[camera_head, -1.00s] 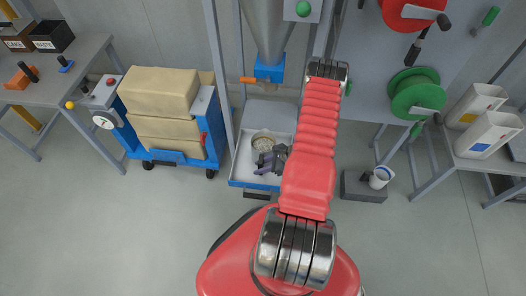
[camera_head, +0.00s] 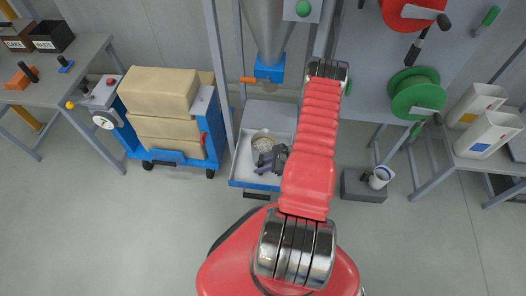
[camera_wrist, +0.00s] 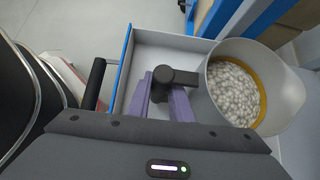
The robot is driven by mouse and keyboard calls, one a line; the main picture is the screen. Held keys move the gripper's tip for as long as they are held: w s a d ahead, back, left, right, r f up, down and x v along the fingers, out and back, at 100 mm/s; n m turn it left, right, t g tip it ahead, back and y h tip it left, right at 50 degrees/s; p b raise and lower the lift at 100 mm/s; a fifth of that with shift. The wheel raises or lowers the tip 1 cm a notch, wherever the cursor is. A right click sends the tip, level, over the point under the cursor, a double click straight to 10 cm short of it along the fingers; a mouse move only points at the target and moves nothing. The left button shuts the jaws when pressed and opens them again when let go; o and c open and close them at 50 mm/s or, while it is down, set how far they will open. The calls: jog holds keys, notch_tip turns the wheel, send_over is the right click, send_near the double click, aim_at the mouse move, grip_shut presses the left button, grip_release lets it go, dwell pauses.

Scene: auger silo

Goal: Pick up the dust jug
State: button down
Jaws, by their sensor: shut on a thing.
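The jug (camera_wrist: 288,78) is a round, pale grey vessel with a yellowish band inside, holding many light pellets. It sits at the right in the wrist view, and its rim (camera_head: 262,133) shows in the tray below the spout in the head view. A dark handle (camera_wrist: 180,77) sticks out from its side. My gripper (camera_wrist: 162,90) has purple fingers, shut on this handle. In the head view my gripper (camera_head: 266,164) is beside the jug, on its near side. The jug's underside is hidden, so I cannot tell whether it touches the tray.
The pale tray (camera_head: 242,172) has a blue front edge and dark handle. The silo spout (camera_head: 269,72) hangs above it. A cart (camera_head: 181,157) with sacks stands left. A grey block (camera_head: 360,188) with a white cup (camera_head: 379,177) stands right. The front floor is clear.

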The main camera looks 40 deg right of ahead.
jog(key=shift+r, duration=0.2)
jog(key=shift+r, duration=4.85)
jog(key=shift+s, duration=0.1)
